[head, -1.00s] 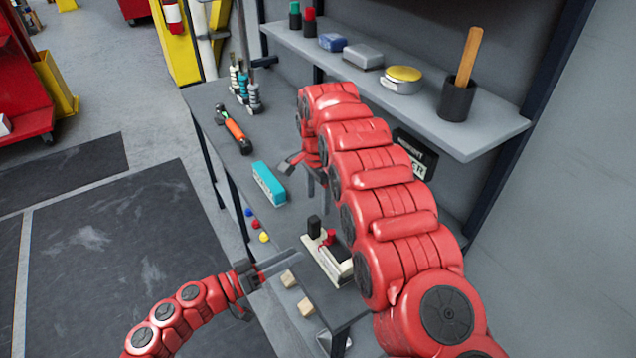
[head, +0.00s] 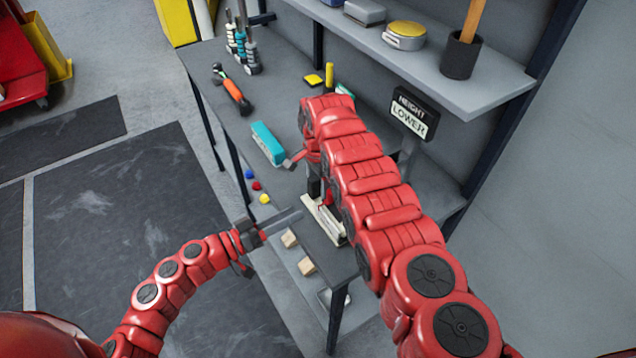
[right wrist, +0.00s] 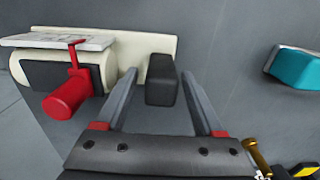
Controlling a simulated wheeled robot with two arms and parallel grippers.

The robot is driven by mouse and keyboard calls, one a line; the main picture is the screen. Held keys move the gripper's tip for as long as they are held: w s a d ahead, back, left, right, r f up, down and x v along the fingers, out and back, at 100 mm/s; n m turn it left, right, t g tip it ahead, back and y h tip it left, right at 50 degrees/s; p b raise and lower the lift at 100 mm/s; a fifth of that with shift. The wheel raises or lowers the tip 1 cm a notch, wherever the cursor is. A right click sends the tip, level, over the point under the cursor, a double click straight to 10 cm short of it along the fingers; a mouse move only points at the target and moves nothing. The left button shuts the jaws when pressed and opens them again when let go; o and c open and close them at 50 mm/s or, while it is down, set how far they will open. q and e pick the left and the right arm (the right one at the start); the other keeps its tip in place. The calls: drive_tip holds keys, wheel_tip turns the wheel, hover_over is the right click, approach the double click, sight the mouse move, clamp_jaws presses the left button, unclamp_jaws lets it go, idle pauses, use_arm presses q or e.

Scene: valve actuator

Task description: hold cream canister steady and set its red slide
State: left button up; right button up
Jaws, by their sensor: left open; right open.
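The cream canister (right wrist: 62,76) lies on a cream base plate, with a dark band around it and a pale labelled plate along one side. Its red slide (right wrist: 70,90) sticks out with a thick red knob. A black block (right wrist: 161,82) stands at the plate's other end. My right gripper (right wrist: 159,74) is open, with one finger on each side of the black block; contact cannot be told. In the head view my right arm partly covers the cream canister (head: 325,222). My left gripper (head: 290,217) is open, its fingers pointing at the canister from the left, close to the plate.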

sight(331, 194)
drive_tip(key=shift+c, duration=0.2)
clamp_jaws()
use_arm(q)
drive_tip(key=shift+o, duration=0.5)
drive_tip(key=w+d+m+g, duration=0.1)
drive_tip(key=w+d+m, duration=0.1)
drive_tip(key=d+m, duration=0.1)
drive_tip(key=w+d+m+g+h, duration=0.1)
drive_tip(key=w+d+m, duration=0.1)
drive_tip(key=d+m, duration=0.1)
drive_tip(key=w+d+m+g+h, duration=0.1)
drive_tip(key=w+d+m+g, duration=0.1)
drive_tip(key=w+d+m, duration=0.1)
drive_tip(key=shift+d+m, duration=0.4)
drive_tip(key=shift+m, duration=0.4)
